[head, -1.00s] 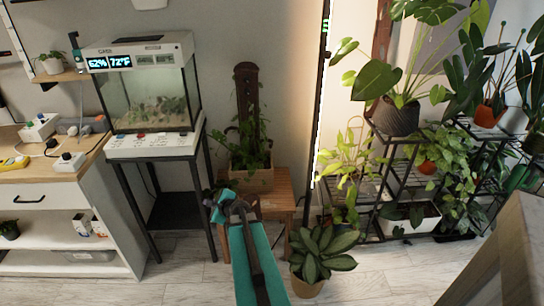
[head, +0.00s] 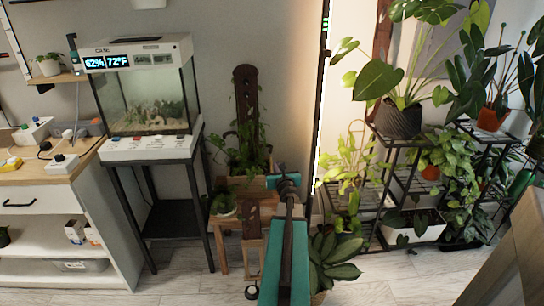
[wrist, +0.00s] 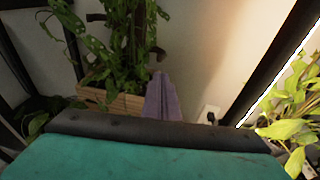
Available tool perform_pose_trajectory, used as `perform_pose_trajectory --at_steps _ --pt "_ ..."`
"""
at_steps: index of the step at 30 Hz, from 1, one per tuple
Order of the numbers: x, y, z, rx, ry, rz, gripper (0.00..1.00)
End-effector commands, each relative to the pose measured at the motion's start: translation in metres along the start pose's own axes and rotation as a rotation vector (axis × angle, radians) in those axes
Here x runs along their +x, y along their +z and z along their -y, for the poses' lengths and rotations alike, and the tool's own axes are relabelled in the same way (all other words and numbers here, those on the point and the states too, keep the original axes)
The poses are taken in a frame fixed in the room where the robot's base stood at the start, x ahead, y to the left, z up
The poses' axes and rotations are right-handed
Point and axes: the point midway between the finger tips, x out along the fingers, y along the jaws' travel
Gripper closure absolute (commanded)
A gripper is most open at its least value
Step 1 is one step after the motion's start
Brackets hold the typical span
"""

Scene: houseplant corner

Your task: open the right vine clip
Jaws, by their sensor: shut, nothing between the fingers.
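A leafy vine plant (head: 245,150) grows up a tall dark brown post (head: 246,100) in a wooden planter box, which shows in the wrist view (wrist: 125,103). Short dark pieces stick out from the post in the wrist view, one at the left (wrist: 95,17) and one at the right (wrist: 155,50); the right one may be the right vine clip, but its state is too unclear to tell. My gripper shows in the wrist view as purple fingers (wrist: 161,78), shut and empty, in front of the planter's right end and seemingly below the right piece.
A glass terrarium (head: 150,95) on a black stand is at the left. A bright vertical light strip (head: 323,100) and crowded plant shelves are at the right. A potted plant (head: 335,255) stands on the floor beside my arm. A wall outlet (wrist: 209,113) is right of the planter.

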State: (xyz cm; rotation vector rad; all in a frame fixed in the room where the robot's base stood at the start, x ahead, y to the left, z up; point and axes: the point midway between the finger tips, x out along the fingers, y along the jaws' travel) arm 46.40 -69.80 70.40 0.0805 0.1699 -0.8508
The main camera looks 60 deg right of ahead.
Motion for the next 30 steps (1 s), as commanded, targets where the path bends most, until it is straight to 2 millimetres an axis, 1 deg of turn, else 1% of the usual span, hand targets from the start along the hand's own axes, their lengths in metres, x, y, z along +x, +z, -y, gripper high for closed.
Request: perform_pose_trajectory --at_steps 5,11,30 --pt "0.002 0.000 -0.001 -0.002 0.001 0.000 1.00" --pt "0.010 0.000 -0.001 -0.002 0.002 -0.001 1.00" --pt "0.064 0.000 -0.002 -0.003 0.004 0.000 1.00"
